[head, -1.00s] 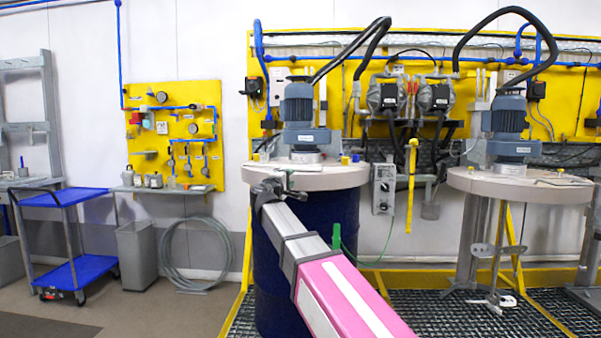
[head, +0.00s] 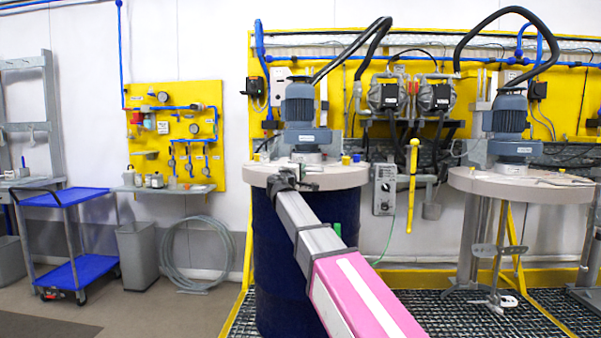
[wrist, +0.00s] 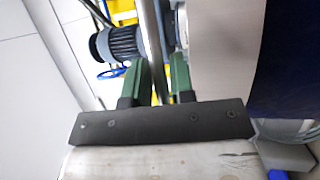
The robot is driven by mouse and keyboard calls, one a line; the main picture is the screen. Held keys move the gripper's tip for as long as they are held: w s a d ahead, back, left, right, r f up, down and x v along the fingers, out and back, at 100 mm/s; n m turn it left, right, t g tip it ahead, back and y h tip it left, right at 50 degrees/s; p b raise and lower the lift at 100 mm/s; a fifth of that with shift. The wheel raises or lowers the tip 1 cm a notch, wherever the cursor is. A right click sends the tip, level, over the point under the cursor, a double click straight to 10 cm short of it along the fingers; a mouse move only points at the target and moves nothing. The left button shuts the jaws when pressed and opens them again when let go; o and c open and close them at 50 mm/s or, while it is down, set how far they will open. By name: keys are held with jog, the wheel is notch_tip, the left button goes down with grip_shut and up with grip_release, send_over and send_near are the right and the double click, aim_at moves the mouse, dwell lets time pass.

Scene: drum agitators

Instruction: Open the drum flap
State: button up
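The near drum is dark blue (head: 308,260) with a round beige lid (head: 345,176) and a grey-blue agitator motor (head: 300,108) on top. My gripper (head: 301,184) is at the front left part of this lid, and my arm hides part of the drum. The drum flap cannot be made out clearly behind my gripper. In the wrist view, my gripper's green fingers (wrist: 158,82) stand apart on either side of a thin grey strip (wrist: 153,40), possibly the flap. A small gap shows beside it; firm contact cannot be told. The lid (wrist: 222,50) is close on the right.
A second agitator lid (head: 525,186) with its motor stands at the right. A yellow-handled lever (head: 413,165) and a grey control box (head: 384,188) are behind the near drum. A blue trolley (head: 72,270) and a grey bin (head: 137,255) stand left, with open floor before them.

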grip_shut()
jog(key=shift+r, duration=0.1)
